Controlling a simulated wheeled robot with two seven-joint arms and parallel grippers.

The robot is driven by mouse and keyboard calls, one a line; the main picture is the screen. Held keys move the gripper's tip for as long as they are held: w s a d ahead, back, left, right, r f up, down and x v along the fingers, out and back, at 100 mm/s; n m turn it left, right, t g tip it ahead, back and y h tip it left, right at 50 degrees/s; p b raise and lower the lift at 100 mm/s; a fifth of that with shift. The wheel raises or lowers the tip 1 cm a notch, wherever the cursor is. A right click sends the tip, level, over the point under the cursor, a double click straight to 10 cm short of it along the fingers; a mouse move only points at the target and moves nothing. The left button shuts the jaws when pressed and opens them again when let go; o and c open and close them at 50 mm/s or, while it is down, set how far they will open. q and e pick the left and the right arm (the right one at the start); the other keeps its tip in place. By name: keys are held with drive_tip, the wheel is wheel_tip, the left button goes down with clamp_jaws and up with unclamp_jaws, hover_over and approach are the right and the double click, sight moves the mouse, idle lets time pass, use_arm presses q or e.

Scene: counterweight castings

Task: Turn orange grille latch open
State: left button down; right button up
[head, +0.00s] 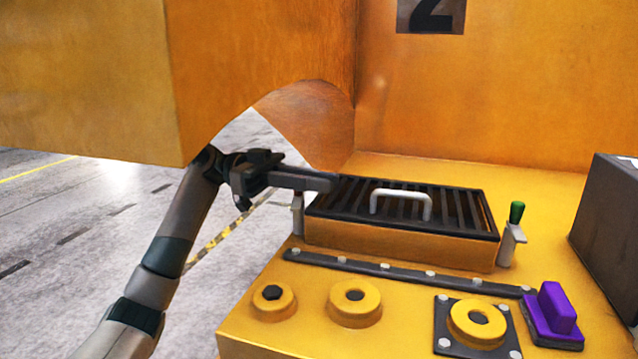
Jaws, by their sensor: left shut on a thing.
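The black grille (385,222) with a white handle (400,203) sits on a raised yellow frame on the casting. A pale latch bracket (297,218) stands at its left side. My left gripper (322,182) reaches in from the left, level, with its fingers across the top of this bracket and the grille's back left corner. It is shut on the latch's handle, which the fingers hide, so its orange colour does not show. A second latch (511,240) with an upright green handle (517,212) stands at the grille's right side. My right gripper is not in view.
A large yellow-orange block (90,70) overhangs my left arm. An orange wall marked 2 (500,90) rises behind the grille. A dark box (612,220) is at right. Round bosses, a bolted strip (400,272) and a purple part (555,312) lie in front.

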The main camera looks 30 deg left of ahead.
use_arm(q)
drive_tip(key=shift+s+r+m+g, duration=0.1)
drive_tip(key=shift+s+m+g, duration=0.15)
drive_tip(key=shift+m+g, duration=0.75)
drive_tip(key=shift+s+m+g, duration=0.25)
drive_tip(key=shift+m+g, duration=0.25)
drive_tip(key=shift+g, duration=0.9)
drive_tip(key=c, duration=1.7)
unclamp_jaws()
drive_tip(key=shift+o, duration=0.2)
drive_tip(key=shift+a, duration=0.1)
drive_tip(key=w+a, duration=0.1)
drive_tip(key=a, duration=1)
drive_tip(key=shift+a, duration=0.4)
